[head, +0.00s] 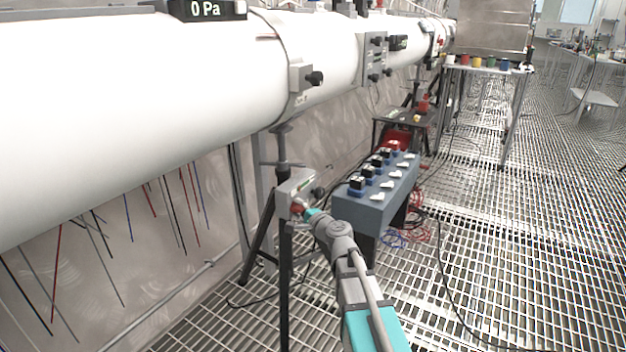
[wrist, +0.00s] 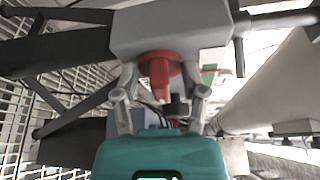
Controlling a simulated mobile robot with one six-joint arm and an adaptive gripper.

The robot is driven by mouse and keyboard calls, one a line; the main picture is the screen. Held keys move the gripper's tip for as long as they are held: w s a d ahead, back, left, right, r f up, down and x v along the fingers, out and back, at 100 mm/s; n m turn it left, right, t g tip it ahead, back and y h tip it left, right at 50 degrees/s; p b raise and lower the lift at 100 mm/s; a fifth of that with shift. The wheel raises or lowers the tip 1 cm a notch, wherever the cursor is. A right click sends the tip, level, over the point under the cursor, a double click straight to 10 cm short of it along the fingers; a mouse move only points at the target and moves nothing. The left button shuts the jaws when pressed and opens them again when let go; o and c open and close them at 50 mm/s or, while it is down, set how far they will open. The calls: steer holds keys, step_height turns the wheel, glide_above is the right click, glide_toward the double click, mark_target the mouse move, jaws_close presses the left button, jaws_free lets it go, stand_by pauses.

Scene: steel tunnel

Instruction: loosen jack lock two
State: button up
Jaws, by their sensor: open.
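A jack stand with a grey head block (head: 296,186) stands under the white pipe, on dark legs. A red lock knob (head: 297,208) is on the block's near face; the label is too small to read. In the wrist view the red knob (wrist: 160,78) hangs under the grey block (wrist: 170,30). My gripper (head: 306,213) is right at the knob. In the wrist view my gripper (wrist: 160,92) is open, with one finger on each side of the knob. I cannot tell whether the fingers touch it.
A blue-grey box (head: 377,203) with several black and white switches stands just right of my gripper. The white pipe (head: 140,90) runs above. Thin coloured wires hang at left. Cables lie on the grated floor (head: 480,260), which is mostly open at right.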

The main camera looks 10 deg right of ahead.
steer(key=shift+r+m, duration=0.1)
steer(key=shift+m, duration=0.2)
